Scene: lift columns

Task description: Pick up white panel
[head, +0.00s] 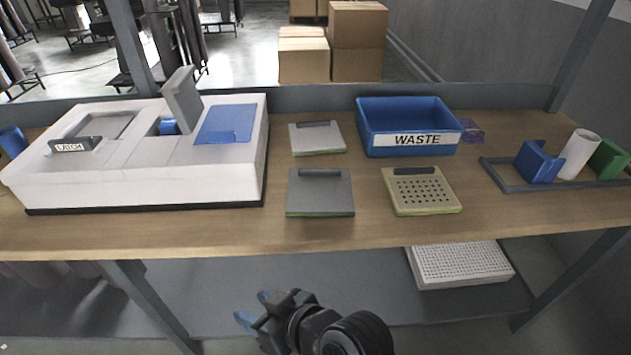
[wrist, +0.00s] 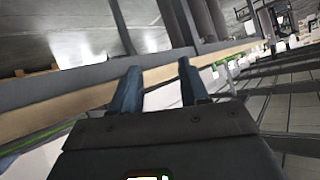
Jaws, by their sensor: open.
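The white panel (head: 317,139) lies flat on the wooden table in the head view, behind a grey panel (head: 320,192). It has a dark grey handle bar along its back edge. My gripper (head: 256,309) is in front of and below the table edge, well apart from the panel. Its two blue fingers are spread with nothing between them. In the wrist view my gripper (wrist: 158,87) also shows open and empty. I cannot make out the white panel in the wrist view.
A beige perforated panel (head: 421,190) lies at the right, below a blue WASTE bin (head: 408,126). A white machine (head: 140,165) with a raised grey lid fills the left. A dark frame (head: 510,182) holds coloured parts. A perforated white tray (head: 459,266) sits on the lower shelf.

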